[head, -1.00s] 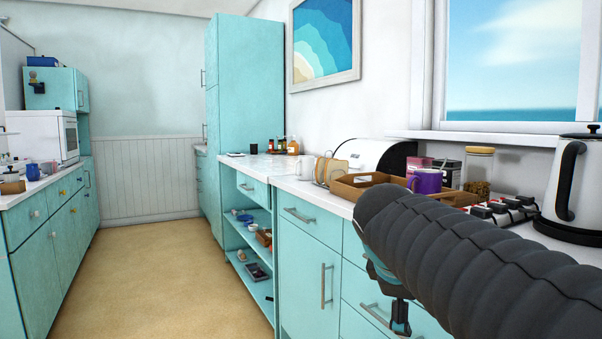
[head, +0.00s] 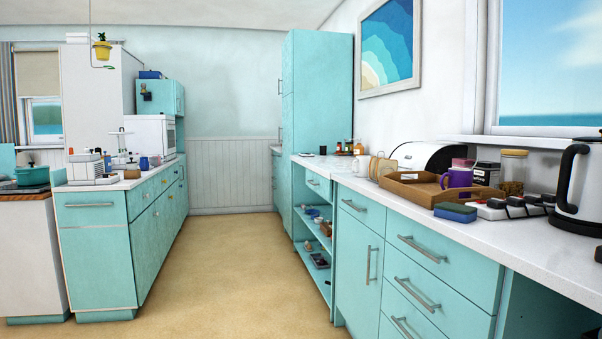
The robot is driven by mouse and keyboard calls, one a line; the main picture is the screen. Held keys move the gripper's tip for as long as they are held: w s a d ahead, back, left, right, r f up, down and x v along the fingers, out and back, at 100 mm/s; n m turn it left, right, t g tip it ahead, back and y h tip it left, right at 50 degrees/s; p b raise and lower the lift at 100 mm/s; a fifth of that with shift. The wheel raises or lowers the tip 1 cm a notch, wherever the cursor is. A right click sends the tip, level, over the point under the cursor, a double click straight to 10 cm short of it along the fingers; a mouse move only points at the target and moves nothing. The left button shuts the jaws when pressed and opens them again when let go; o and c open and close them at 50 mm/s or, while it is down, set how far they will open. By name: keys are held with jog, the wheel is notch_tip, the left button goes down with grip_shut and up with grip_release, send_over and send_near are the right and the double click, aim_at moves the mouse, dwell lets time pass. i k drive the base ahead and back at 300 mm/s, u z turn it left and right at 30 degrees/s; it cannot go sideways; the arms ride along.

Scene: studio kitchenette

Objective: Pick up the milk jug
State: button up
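A small white jug or mug (head: 360,167), possibly the milk jug, stands on the right-hand counter, left of the wooden tray. It is small in the head view, so I cannot tell for sure that it is the milk jug. My gripper is out of view.
The right counter (head: 505,232) holds a wooden tray (head: 414,199), a purple mug (head: 458,179), a blue sponge (head: 455,212), a glass jar (head: 513,171) and a kettle (head: 580,185). Cabinets (head: 98,250) line the left side. The floor (head: 225,270) between is clear.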

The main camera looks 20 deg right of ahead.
aim_at(362, 162)
jog(key=u, duration=0.5)
jog(key=k, duration=0.7)
jog(key=u, duration=0.45)
jog(key=i, duration=1.9)
jog(key=z, duration=0.4)
jog(key=i, duration=1.95)
jog(key=z, duration=0.6)
jog(key=i, duration=1.8)
jog(key=z, duration=1.75)
jog(key=i, duration=1)
jog(key=z, duration=1)
